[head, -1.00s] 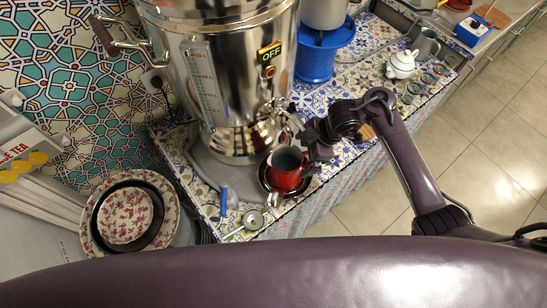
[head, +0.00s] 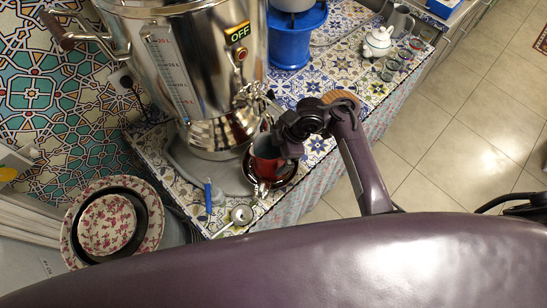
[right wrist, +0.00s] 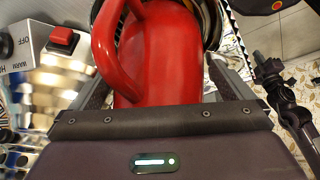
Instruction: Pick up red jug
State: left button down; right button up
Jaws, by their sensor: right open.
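The red jug (head: 265,166) stands on a dark round tray (head: 284,185) in front of the samovar, at the counter's front edge. My right gripper (head: 284,148) is at the jug's right side and hides part of it in the head view. In the right wrist view the jug (right wrist: 165,55) fills the space between the two spread fingers of my open right gripper (right wrist: 165,88). The jug's curved red handle (right wrist: 104,50) lies close to the left finger. I cannot tell whether the fingers touch the jug. My left gripper is not in view.
The large steel samovar (head: 197,75) stands right behind the jug. A small metal strainer (head: 241,214) and a blue-handled item (head: 208,192) lie left of the tray. Stacked floral plates (head: 107,226) are at the left. A white teapot (head: 378,42) stands farther back right.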

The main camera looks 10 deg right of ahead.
jog(key=shift+w+a+f, duration=0.1)
jog(key=shift+a+f, duration=0.1)
jog(key=shift+f, duration=0.1)
jog(key=shift+c, duration=0.3)
jog(key=c, duration=1.2)
jog(key=shift+w+r, duration=0.1)
jog(key=shift+c, duration=0.4)
